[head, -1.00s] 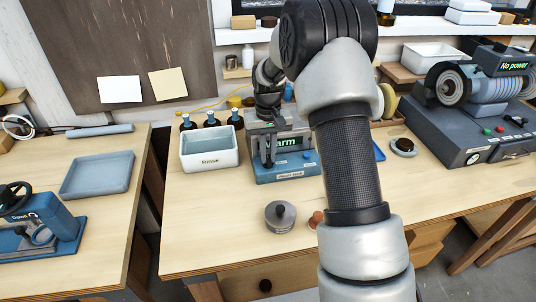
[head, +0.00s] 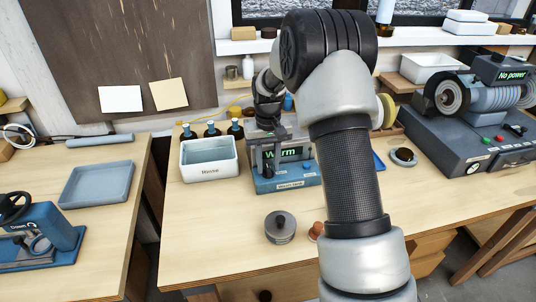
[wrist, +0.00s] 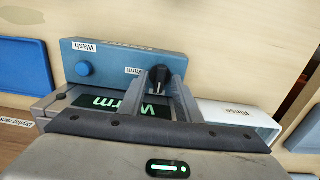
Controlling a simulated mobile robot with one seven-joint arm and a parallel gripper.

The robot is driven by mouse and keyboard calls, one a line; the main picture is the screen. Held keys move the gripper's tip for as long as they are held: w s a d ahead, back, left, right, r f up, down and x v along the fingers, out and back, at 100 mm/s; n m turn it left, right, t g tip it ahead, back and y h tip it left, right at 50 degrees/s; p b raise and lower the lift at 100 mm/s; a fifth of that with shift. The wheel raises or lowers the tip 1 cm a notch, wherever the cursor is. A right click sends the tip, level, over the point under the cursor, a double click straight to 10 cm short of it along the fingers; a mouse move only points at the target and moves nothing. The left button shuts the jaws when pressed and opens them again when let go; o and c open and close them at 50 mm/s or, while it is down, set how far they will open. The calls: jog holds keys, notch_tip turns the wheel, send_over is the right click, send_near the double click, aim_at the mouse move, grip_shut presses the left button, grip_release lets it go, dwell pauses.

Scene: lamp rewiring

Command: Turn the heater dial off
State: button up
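The heater is a blue and grey unit (head: 262,184) on the middle bench, its lit screen (head: 297,153) reading "Warm". The black dial (wrist: 160,76) with a pale pointer mark is near a small "Warm" label. My gripper (wrist: 163,80) is over the unit with its fingers parted, one on each side of the dial. Whether either finger touches the dial is not clear. The fingers cover part of the screen.
A white "Rinse" tub (head: 209,172) with several dark bottles behind stands close on the left. A grey round lidded piece (head: 280,228) sits in front. A blue tray (head: 97,184) is on the left bench. A "No power" machine (head: 470,125) stands right.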

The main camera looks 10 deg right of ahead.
aim_at(268, 168)
notch_tip(268, 168, up, 17)
jog(key=shift+r, duration=0.15)
jog(key=shift+r, duration=0.1)
dwell(0.4)
jog(key=s+r+t+p, duration=0.2)
jog(key=s+r+t, duration=0.1)
jog(key=s+r, duration=1.1)
jog(key=s+f+t, duration=0.1)
jog(key=s+f, duration=0.1)
jog(key=s, duration=0.6)
jog(key=s+f+t+p, duration=0.1)
jog(key=s+f, duration=0.1)
jog(key=s, duration=0.7)
jog(key=shift+a+f+t, duration=0.15)
jog(key=shift+f+t, duration=0.15)
jog(key=shift+f, duration=0.05)
